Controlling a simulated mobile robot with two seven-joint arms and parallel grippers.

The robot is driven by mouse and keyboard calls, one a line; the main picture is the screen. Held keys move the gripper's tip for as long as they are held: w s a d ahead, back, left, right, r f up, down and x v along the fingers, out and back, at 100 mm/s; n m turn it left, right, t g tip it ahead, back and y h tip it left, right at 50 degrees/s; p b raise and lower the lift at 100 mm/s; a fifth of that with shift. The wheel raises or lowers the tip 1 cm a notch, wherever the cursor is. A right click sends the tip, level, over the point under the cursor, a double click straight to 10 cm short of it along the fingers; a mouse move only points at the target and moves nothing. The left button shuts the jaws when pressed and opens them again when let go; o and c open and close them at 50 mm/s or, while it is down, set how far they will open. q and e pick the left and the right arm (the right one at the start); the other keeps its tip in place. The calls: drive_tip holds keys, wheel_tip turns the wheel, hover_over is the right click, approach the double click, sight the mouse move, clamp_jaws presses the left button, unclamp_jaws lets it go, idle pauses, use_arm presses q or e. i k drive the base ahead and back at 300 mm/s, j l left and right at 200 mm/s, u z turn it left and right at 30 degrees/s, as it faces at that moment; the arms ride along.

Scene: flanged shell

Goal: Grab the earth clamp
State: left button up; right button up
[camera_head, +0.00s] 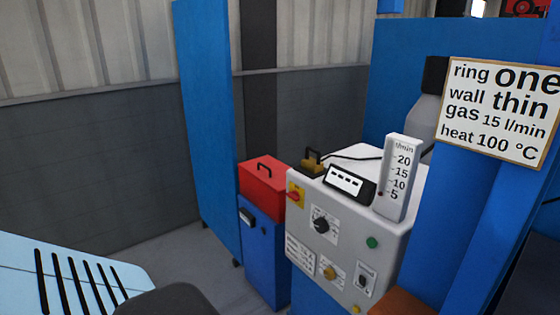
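A small dark and brass-coloured piece (312,161) sits at the back left of the top of a white machine (345,245). A black cable runs from near it to the right across the machine's top. It looks like the earth clamp, but it is too small to be sure. Neither of my grippers is in view.
A red toolbox (264,176) stands on a blue cabinet (262,250) left of the machine. A flow gauge (398,178) and black display (348,183) are on the machine. A tall blue panel (207,130) stands behind. A sign (499,112) and blue post are at right.

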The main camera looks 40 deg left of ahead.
sight(313, 166)
drive_tip(key=u, duration=1.25)
drive_tip(key=i+j, duration=1.2)
drive_tip(key=z, duration=1.3)
